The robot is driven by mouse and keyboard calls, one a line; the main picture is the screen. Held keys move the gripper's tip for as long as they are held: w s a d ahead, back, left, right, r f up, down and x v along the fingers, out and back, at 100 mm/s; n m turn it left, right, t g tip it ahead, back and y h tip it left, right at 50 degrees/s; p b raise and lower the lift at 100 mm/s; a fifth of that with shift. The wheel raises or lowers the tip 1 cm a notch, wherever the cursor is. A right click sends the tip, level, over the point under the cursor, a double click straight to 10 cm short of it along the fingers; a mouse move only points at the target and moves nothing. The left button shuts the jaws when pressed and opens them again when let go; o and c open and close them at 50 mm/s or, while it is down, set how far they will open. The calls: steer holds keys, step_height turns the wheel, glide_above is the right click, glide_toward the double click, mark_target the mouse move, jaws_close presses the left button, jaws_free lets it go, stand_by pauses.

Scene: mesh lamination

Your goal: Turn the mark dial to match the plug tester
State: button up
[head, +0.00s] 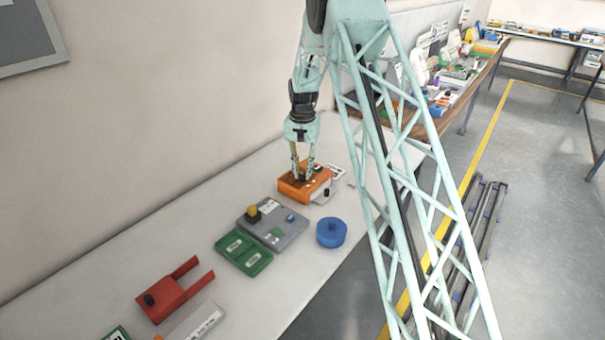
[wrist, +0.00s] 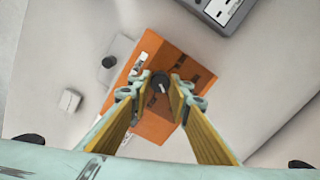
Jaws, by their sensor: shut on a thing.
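An orange box (head: 291,190) stands on the bench below my gripper (head: 302,178). In the wrist view the orange box (wrist: 150,128) carries a round black dial (wrist: 160,82) with a short white mark on top. My gripper (wrist: 161,90) comes from above, its two yellow-lined fingers on either side of the dial and shut on it. In the head view the fingers hide most of the dial. I cannot tell which device is the plug tester; a grey device (head: 283,233) with a yellow knob (head: 252,210) stands to the left and nearer.
A wall runs behind the bench.

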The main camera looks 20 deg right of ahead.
mark_target(302, 175)
steer(key=shift+m, duration=0.8)
steer(key=o, duration=0.9)
steer(key=shift+c, duration=0.2)
steer(key=shift+r, duration=0.1)
step_height(302, 175, up, 12)
stand_by(0.3)
stand_by(0.4)
